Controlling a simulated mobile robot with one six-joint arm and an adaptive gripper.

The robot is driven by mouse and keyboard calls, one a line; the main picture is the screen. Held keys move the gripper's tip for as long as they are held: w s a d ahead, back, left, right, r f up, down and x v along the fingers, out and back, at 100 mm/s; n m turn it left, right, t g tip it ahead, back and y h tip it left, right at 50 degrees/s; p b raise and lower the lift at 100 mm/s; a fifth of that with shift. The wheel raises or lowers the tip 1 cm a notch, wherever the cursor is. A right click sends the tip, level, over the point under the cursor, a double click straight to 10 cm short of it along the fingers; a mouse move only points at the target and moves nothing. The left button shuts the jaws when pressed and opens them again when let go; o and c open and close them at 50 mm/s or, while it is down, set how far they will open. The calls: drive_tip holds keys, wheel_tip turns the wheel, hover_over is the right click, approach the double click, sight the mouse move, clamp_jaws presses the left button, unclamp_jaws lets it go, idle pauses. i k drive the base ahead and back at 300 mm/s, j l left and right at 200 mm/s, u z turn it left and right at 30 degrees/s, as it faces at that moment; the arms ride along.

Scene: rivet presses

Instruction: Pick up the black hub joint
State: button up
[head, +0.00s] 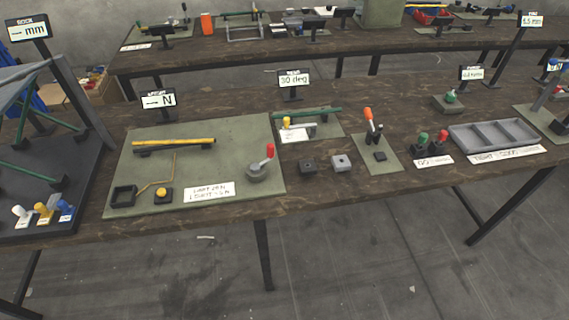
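A small black block with a round hole in its top, which looks like the black hub joint (307,165), lies on the dark wooden table (240,238) near its front edge. A similar light grey block (341,163) lies just to its right, apart from it. Nothing is on top of the black block. My gripper is not in view.
Left of it is a green mat (225,150) with a red-handled lever (262,165) and a yellow bar (174,144). Right of the grey block is a mat with an orange-handled clamp (371,125). A grey compartment tray (493,135) stands farther right. Sign posts stand behind.

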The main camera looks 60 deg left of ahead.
sight(307, 168)
drive_tip(key=k+l+u, duration=0.1)
drive_tip(key=u, duration=1.85)
